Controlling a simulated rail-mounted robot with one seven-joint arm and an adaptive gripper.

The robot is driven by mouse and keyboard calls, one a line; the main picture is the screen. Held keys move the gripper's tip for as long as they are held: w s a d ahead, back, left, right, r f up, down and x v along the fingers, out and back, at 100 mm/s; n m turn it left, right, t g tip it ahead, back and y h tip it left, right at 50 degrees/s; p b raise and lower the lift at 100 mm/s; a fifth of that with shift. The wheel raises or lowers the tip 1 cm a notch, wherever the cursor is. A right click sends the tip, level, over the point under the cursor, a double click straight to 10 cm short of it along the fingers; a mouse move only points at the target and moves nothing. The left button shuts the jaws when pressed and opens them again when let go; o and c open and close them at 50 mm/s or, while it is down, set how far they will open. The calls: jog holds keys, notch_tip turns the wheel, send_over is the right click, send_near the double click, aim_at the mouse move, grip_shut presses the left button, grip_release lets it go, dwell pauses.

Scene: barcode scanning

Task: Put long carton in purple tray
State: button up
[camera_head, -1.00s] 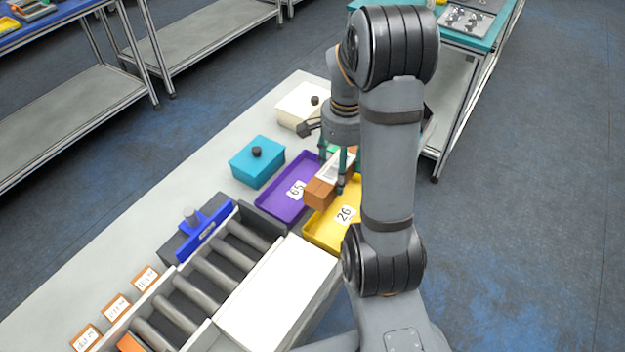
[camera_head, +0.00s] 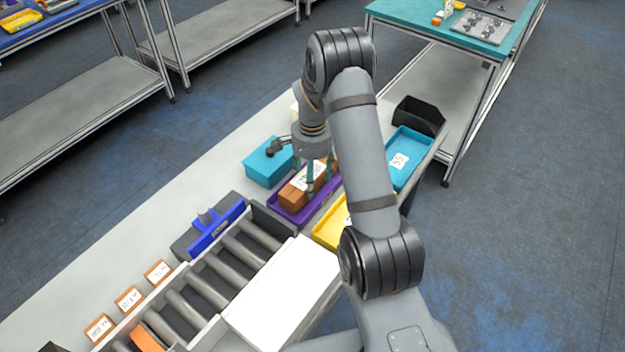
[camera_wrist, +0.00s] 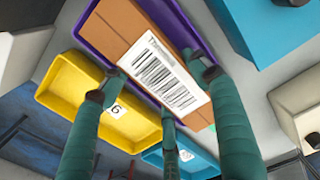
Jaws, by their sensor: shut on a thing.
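The long carton (camera_head: 297,194) is brown with a white label. In the wrist view the carton (camera_wrist: 107,33) shows a large barcode label facing the camera. My gripper (camera_head: 319,176) is shut on the carton, its teal fingers on either side; the fingers also show in the wrist view (camera_wrist: 152,78). The purple tray (camera_head: 318,214) lies directly beneath the carton, and its rim shows around the carton in the wrist view (camera_wrist: 84,17). I cannot tell whether the carton touches the tray floor. The tray's number is hidden.
The yellow tray (camera_head: 327,236) sits beside the purple one, partly behind my arm. A blue tray (camera_head: 413,152) and a black bin (camera_head: 419,115) lie to the right. A teal box (camera_head: 263,165) stands close on the left. The roller conveyor (camera_head: 215,277) and blue scanner stand (camera_head: 213,228) are nearer.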

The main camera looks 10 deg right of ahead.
jog(key=shift+f, duration=0.85)
jog(key=shift+f, duration=0.15)
jog(key=o, duration=1.7)
jog(key=shift+o, duration=0.2)
jog(key=shift+w+r, duration=0.1)
jog(key=shift+r, duration=0.45)
notch_tip(320, 180, up, 11)
jog(key=shift+r+b, duration=0.1)
jog(key=shift+b, duration=0.5)
